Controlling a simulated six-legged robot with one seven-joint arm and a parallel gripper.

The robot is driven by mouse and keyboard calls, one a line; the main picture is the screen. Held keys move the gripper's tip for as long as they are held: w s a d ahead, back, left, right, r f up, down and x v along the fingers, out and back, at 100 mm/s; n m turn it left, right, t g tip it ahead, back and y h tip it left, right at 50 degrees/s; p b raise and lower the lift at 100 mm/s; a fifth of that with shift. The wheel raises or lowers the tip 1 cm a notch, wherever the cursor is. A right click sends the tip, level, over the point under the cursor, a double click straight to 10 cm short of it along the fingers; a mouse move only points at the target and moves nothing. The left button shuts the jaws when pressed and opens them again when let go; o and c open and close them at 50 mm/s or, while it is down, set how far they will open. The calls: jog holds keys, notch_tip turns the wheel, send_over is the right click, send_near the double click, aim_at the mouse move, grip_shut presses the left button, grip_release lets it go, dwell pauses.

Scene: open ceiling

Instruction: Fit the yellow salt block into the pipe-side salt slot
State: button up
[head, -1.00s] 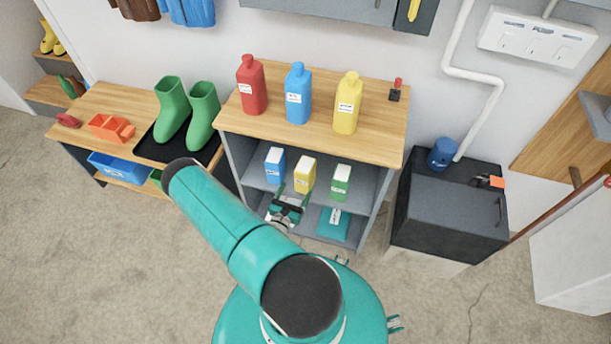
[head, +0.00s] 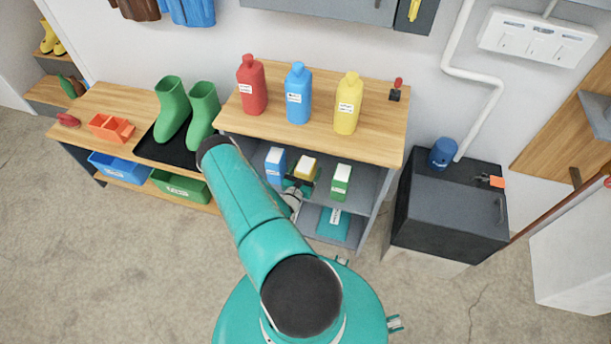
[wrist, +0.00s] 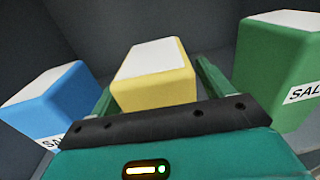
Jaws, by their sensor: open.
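The yellow salt block (head: 306,165) stands on the upper inner shelf of the workbench, between a blue salt block (head: 275,164) and a green salt block (head: 341,181). My gripper (head: 300,182) is at the yellow block's front, hiding its lower part. In the wrist view, the yellow block (wrist: 155,75) sits between the two open green fingers, one on each side; contact cannot be told. The blue block (wrist: 52,103) is left of the fingers and the green block (wrist: 277,65) is right. I cannot make out the salt slot.
Red (head: 251,85), blue (head: 298,93) and yellow (head: 347,103) bottles stand on the wooden top (head: 385,125) above the shelf. A dark cabinet (head: 450,218) with a blue cap (head: 442,153) and a white pipe (head: 483,116) stands right. Floor in front is clear.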

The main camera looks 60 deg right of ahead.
grip_shut()
jog(key=shift+r, duration=0.1)
